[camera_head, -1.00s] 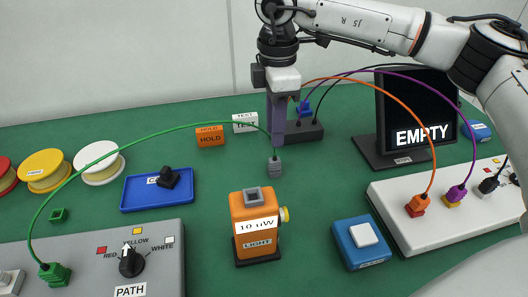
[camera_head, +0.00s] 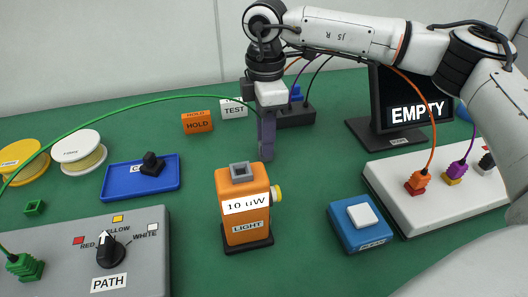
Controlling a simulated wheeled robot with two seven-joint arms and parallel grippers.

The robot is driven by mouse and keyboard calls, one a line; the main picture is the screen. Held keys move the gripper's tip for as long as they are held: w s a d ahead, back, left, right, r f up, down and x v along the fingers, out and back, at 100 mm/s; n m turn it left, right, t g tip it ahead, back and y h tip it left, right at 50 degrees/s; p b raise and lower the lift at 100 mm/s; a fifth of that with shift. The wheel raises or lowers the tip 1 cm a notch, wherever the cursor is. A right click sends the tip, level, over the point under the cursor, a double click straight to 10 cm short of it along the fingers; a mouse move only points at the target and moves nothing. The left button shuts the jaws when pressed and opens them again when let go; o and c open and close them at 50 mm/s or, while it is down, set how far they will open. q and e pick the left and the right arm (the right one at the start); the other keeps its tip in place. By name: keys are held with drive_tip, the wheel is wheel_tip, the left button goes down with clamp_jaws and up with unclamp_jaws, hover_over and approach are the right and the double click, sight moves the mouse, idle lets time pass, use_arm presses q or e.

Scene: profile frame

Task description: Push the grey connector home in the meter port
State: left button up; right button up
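The orange meter (camera_head: 228,190) stands upright at the middle, labelled 10 uW and LIGHT. Its square grey port (camera_head: 241,172) is on top and shows no plug in it. My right gripper (camera_head: 266,157) points down behind and slightly right of the meter, apart from it. Its purple fingers overlap in this view, so I cannot tell whether they are open or shut. The green cable (camera_head: 150,103) arcs from the left and goes out of sight behind the fingers. The grey connector is hidden now, so I cannot tell whether it is held. My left gripper is not in view.
A grey PATH box (camera_head: 150,270) and blue tray (camera_head: 115,190) lie left. A blue block with a white button (camera_head: 345,233) and a white panel (camera_head: 400,205) with plugged cables lie right. A screen (camera_head: 385,90) reads EMPTY. Green table is clear around the meter.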

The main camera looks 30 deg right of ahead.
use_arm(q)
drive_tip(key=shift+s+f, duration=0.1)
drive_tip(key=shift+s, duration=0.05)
use_arm(e)
clamp_jaws()
drive_tip(key=shift+r+p, duration=1.15)
drive_tip(key=shift+r, duration=0.35)
drive_tip(key=shift+r+p, duration=0.55)
drive_tip(key=shift+r, duration=0.3)
drive_tip(key=shift+r+p, duration=0.6)
drive_tip(key=shift+r, duration=0.25)
drive_tip(key=shift+r+p, duration=0.4)
drive_tip(key=shift+r, duration=0.2)
use_arm(q)
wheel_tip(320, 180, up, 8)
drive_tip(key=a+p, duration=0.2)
drive_tip(key=p, duration=0.5)
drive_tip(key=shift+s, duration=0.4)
use_arm(e)
wheel_tip(320, 180, up, 10)
